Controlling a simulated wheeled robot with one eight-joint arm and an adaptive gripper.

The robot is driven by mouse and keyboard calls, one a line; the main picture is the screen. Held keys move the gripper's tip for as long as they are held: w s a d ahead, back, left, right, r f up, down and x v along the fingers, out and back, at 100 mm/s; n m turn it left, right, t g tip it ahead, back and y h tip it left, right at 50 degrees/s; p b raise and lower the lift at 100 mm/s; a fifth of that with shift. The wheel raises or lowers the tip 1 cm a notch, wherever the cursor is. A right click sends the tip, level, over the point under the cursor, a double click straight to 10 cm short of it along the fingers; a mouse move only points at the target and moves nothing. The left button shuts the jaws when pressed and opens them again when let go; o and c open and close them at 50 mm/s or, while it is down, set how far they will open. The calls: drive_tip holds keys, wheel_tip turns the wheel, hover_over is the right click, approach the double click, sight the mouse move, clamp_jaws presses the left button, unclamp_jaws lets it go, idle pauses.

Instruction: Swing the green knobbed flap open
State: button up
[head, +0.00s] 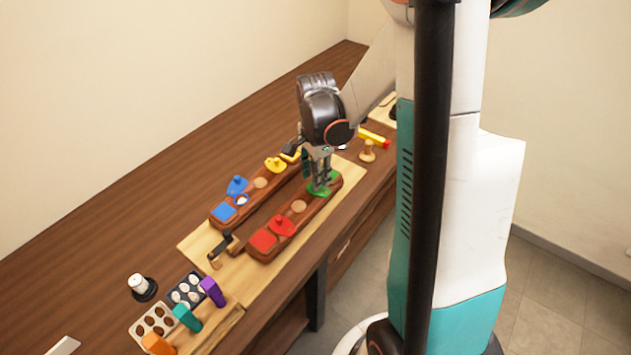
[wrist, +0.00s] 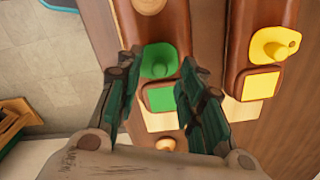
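The green knobbed flap (wrist: 158,62) lies on the nearer wooden block, beside a green square (wrist: 160,97), in the wrist view. In the head view the green flap (head: 319,189) is at the far end of the block that also carries the red pieces, partly hidden by my gripper (head: 321,178). My gripper is pointing down over it. In the wrist view my gripper (wrist: 160,64) is open, with one finger on each side of the green knob. I see a gap between the fingers and the knob; whether either finger touches it, I cannot tell.
A red knobbed flap (head: 282,224) and red square (head: 262,240) share the block. The parallel block carries a blue knobbed flap (head: 237,186) and a yellow knobbed flap (wrist: 274,45), close to my right finger. A dark-handled wooden piece (head: 222,244) and colored pegs (head: 187,317) stand nearer the camera.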

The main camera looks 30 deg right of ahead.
drive_tip(key=shift+f, duration=1)
clamp_jaws()
